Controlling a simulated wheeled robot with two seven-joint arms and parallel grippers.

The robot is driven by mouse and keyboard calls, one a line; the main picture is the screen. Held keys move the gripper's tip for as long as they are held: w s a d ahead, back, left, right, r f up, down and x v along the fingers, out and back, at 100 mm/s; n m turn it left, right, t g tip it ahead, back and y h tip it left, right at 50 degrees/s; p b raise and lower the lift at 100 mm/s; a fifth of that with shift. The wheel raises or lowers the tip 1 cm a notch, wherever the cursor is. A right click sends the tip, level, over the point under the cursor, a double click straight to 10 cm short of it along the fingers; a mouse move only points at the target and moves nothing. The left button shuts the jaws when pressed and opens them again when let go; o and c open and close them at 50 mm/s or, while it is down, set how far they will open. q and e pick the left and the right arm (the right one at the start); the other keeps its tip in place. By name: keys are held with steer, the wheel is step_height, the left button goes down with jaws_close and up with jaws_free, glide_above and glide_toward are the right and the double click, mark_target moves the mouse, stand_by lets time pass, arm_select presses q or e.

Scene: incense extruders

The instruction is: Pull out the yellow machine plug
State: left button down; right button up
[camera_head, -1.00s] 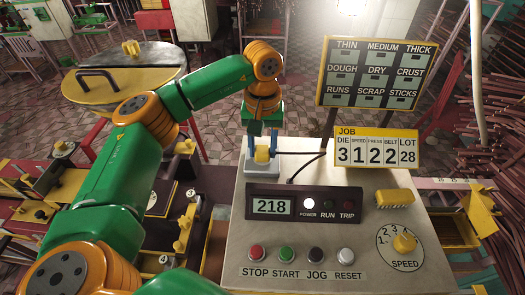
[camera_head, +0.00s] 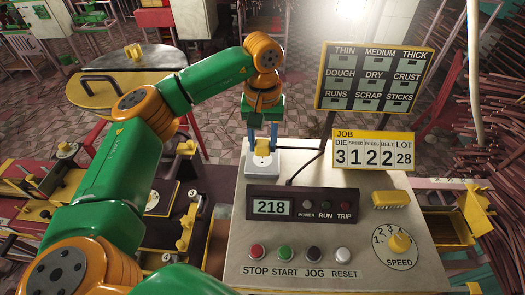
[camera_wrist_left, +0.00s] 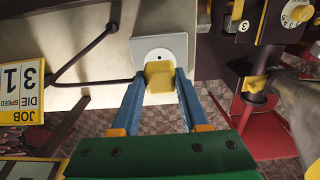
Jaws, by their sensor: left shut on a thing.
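The yellow plug (camera_head: 263,147) is between the blue fingers of my left gripper (camera_head: 263,142), at the back left of the control panel. My left gripper is shut on it. The plug is above the white socket (camera_head: 263,166). In the left wrist view the yellow plug (camera_wrist_left: 159,77) is between the fingertips, and the socket (camera_wrist_left: 145,44) shows a dark hole in its round face beside the plug. A dark cable (camera_head: 300,151) runs right from the plug. The exact gap between plug and socket is hard to judge. My right gripper is not in view.
The control panel (camera_head: 230,225) has a 218 display (camera_head: 271,208), coloured buttons and a yellow speed knob (camera_head: 399,241). A yellow job board (camera_head: 374,152) and a larger sign (camera_head: 374,77) stand right of the gripper. A lidded vessel (camera_head: 80,92) is at the left.

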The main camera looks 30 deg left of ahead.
mark_target(262, 143)
arm_select(q)
steer(key=shift+r, duration=1.7)
steer(key=shift+s+a, duration=0.1)
